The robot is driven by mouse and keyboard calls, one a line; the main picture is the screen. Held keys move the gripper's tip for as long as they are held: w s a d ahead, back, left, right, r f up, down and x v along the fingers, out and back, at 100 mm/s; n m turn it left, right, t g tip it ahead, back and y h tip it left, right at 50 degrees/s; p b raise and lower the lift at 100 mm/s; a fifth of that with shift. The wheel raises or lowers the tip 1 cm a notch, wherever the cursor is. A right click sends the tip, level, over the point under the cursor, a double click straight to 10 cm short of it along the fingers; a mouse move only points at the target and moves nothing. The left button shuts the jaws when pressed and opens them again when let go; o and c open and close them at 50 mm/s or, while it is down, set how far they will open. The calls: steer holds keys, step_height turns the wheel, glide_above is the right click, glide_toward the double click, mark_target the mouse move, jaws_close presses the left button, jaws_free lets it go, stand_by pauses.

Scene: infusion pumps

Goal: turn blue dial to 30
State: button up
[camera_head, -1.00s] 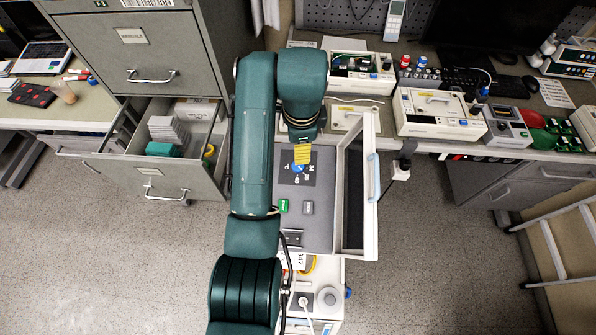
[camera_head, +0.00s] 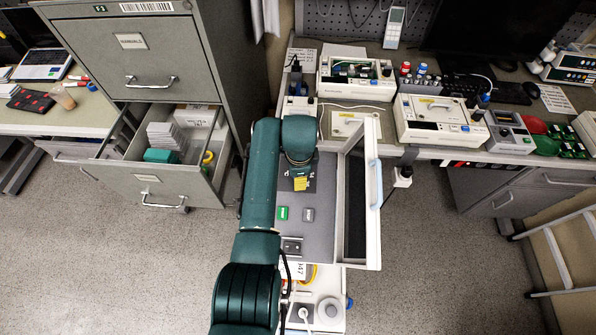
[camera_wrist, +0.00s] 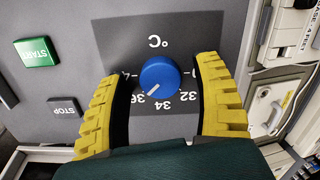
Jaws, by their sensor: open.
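The blue dial (camera_wrist: 160,75) sits on a dark panel marked °C in the wrist view. Its white pointer line points down and left, toward the 36 mark. The marks 36, 34 and 32 show below it; the 30 mark is not readable, and the scale's right side is partly covered by a finger. My gripper (camera_wrist: 162,69) is open, with one yellow ribbed finger on each side of the dial and a gap on both sides. In the head view my gripper (camera_head: 301,184) is over the grey panel (camera_head: 318,240) and hides the dial.
A green START button (camera_head: 283,213) and a grey STOP button (camera_head: 308,214) lie near the dial. An open clear-windowed door (camera_head: 372,200) stands right of the panel. An open file drawer (camera_head: 150,186) is at left. A bench with several devices is behind.

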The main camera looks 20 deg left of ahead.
jaws_close()
